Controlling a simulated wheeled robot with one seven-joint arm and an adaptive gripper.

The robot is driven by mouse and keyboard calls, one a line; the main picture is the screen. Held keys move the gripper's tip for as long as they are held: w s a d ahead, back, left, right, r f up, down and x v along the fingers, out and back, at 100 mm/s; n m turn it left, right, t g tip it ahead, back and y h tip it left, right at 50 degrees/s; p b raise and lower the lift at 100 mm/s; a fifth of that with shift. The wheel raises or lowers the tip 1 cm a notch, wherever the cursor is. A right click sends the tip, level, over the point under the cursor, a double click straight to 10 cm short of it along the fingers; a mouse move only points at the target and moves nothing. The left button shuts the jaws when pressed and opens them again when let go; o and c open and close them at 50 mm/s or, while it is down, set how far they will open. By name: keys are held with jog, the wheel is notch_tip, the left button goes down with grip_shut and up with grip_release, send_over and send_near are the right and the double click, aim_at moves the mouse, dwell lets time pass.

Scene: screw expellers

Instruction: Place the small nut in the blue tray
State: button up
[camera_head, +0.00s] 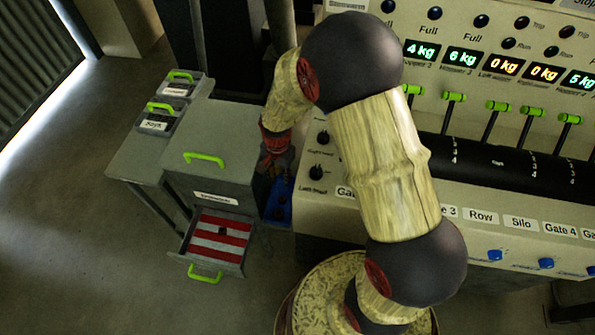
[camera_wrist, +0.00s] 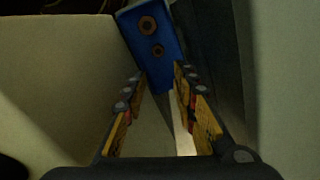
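The blue tray (camera_head: 278,203) sits in the narrow gap between the grey cabinet and the control console. In the wrist view the blue tray (camera_wrist: 165,73) lies ahead of the fingertips. A larger brown nut (camera_wrist: 147,24) and a smaller nut (camera_wrist: 158,50) show on the tray's blue surface, apart from each other. My gripper (camera_wrist: 160,78) points down toward the tray, its fingers apart with nothing visible between them. In the head view my gripper (camera_head: 276,165) is over the tray's far end and partly hides it.
An open drawer (camera_head: 205,262) with red and white stripes holds a small dark object (camera_head: 222,231), too small to identify. The grey cabinet (camera_head: 215,150) stands left of my gripper. The console (camera_head: 320,205) stands close on the right.

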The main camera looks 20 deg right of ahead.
jog(key=s+d+r+n+t, duration=0.1)
jog(key=s+r+n+t, duration=0.15)
jog(key=r, duration=0.85)
jog(key=s+r+n+t, duration=0.1)
jog(key=s+r+n, duration=0.25)
jog(key=r, duration=0.85)
jog(key=s+r+n+t, duration=0.2)
jog(key=s+r+n, duration=0.3)
jog(key=s+r, duration=0.5)
jog(key=s, duration=0.4)
jog(key=shift+d, duration=0.35)
